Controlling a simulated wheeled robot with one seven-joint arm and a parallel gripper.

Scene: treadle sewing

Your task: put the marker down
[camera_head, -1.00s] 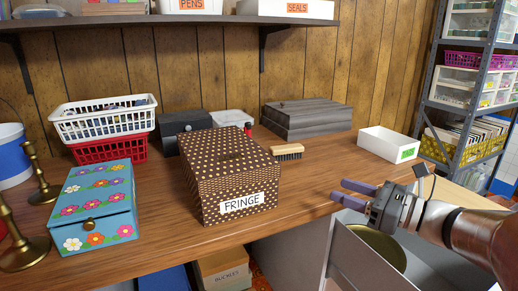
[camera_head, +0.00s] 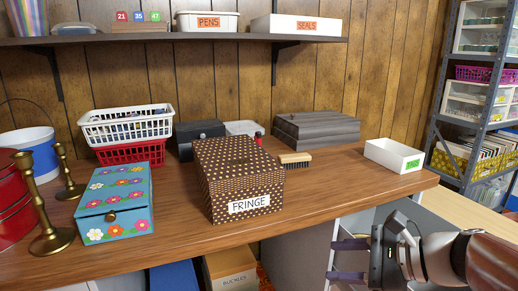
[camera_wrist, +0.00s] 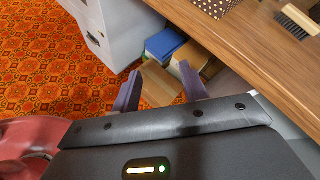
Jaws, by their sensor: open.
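My gripper (camera_head: 345,260) is low in front of the table's front edge, beside the grey drawer. Its two purple-grey fingers are spread apart and hold nothing. In the wrist view my gripper (camera_wrist: 162,88) is also open, with a box on the floor showing beyond the gap between the fingers. I can make out no marker for sure in either view. A small red-topped dark item (camera_head: 259,138) stands behind the FRINGE box (camera_head: 240,178), mostly hidden; I cannot tell what it is.
A brush (camera_head: 295,160), a white TAGS tray (camera_head: 393,155) and a flowered box (camera_head: 116,204) are on the wooden table (camera_head: 300,205). The grey drawer (camera_head: 375,217) is beside my arm.

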